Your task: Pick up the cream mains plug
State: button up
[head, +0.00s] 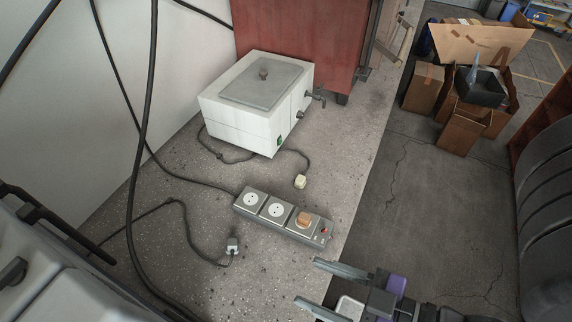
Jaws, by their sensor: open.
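The cream mains plug (300,181) lies on the concrete bench (205,250) behind the power strip. Its dark cord runs back to the white box-shaped appliance (255,105) with a grey lid and a tap. The grey power strip (282,216) has two empty white sockets and an orange plug (304,219) in the third. My gripper (308,283) is at the lower right, near the bench's right edge. Its two fingers are apart with nothing between them. It is nearer the camera than the cream plug and apart from it.
A pale grey plug (232,245) on a dark cord lies on the bench left of the strip. Black cables (134,200) hang at the left. A red cabinet (298,40) stands behind the appliance. The bench ends at the right, with floor and cardboard boxes (463,132) beyond.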

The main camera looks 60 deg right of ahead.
aim_at(300, 181)
jog(key=i+j+z, duration=0.15)
jog(key=j+z, duration=0.15)
jog(key=z, duration=0.15)
jog(key=i+j+z, duration=0.15)
jog(key=j+z, duration=0.5)
jog(key=z, duration=0.2)
jog(key=j+z, duration=0.45)
jog(key=i, duration=0.05)
